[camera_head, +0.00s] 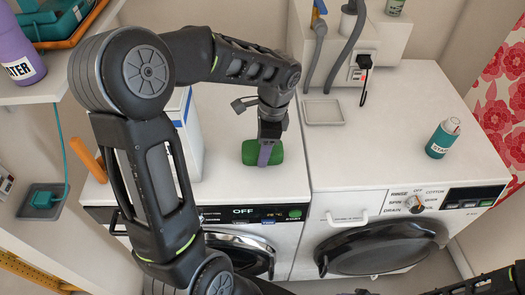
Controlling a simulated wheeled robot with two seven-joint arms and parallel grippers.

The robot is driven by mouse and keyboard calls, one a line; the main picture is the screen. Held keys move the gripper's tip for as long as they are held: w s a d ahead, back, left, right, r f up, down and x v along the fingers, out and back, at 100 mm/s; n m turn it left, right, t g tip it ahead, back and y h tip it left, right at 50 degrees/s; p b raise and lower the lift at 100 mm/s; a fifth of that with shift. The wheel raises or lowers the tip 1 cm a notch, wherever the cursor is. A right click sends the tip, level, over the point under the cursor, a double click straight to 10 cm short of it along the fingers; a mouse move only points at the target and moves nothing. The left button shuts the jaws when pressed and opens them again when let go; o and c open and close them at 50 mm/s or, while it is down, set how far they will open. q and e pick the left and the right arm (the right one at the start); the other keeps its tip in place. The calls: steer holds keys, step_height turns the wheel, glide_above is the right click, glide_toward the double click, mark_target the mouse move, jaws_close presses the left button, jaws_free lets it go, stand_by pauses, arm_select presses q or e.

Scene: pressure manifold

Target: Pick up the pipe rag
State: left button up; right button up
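A rounded green bundle (275,153) lies on the white top of the left washing machine, near its front edge. It is the only thing here that looks like the pipe rag, though its cloth texture is too small to make out. My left gripper (265,154) comes down over it from above, with a purplish-grey finger across the middle of the bundle. The finger is seen edge-on, so the gap between the fingers and any grip are hidden. Only dark parts of my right arm show at the bottom right corner; its gripper is out of view.
A teal bottle (443,138) stands on the right machine. A shallow grey tray (324,111) lies behind, near grey hoses (347,45) and a black-corded box (361,70). A white-and-blue box (188,135) stands left of the bundle, partly behind my arm. A purple bottle (18,53) stands on the left shelf.

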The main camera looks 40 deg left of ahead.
arm_select(q)
steer(key=c, duration=1)
steer(key=shift+o, duration=0.2)
step_height(320, 180, up, 10)
steer(key=shift+r, duration=0.1)
stand_by(0.4)
